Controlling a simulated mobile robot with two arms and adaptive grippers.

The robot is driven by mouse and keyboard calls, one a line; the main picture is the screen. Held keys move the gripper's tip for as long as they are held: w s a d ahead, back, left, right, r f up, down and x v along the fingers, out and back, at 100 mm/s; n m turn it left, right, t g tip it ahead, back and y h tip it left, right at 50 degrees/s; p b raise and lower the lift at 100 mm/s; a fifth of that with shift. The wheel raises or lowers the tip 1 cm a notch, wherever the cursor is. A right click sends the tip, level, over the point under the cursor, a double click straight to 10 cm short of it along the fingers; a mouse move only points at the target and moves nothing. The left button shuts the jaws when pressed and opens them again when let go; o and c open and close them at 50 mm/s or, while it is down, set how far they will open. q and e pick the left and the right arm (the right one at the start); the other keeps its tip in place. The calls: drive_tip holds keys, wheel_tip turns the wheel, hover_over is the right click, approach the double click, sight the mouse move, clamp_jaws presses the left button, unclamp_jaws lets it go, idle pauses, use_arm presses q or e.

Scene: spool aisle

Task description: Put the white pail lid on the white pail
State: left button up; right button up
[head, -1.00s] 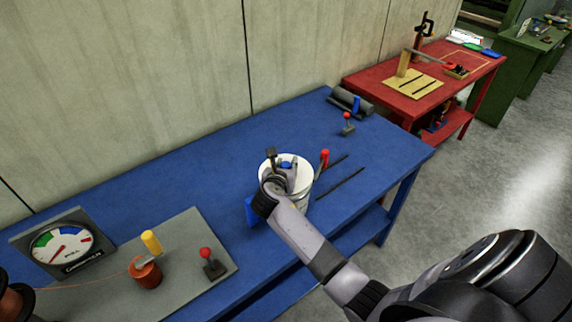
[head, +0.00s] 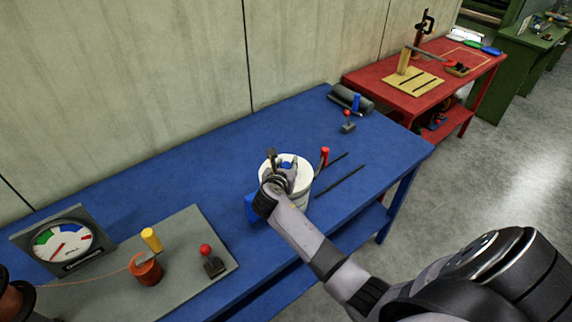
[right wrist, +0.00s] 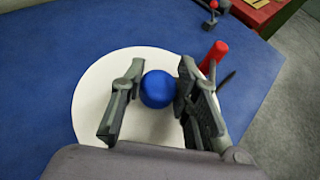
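The white pail (head: 303,198) stands on the blue table, partly hidden by my right arm. The white pail lid (head: 267,168), a round disc with a blue knob (head: 286,161), lies level over the pail's mouth; its exact seating is hard to see. In the right wrist view the lid (right wrist: 92,100) fills the middle, with its blue knob (right wrist: 158,88) between my fingers. My right gripper (right wrist: 158,75) is open around the knob, its right finger very close to it and a gap on the left. It also shows in the head view (head: 282,165). My left gripper is out of view.
A red-handled thing (head: 324,156) stands just right of the pail, near dark rods (head: 340,181). A blue object (head: 250,208) is at the pail's left. A grey board with a gauge (head: 62,246) lies further left. The blue table (head: 200,160) is clear behind.

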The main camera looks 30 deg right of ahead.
drive_tip(key=o, duration=0.5)
drive_tip(key=v, duration=1.2)
drive_tip(key=shift+f, duration=0.1)
drive_tip(key=shift+s+f, duration=0.1)
drive_tip(key=shift+s, duration=0.05)
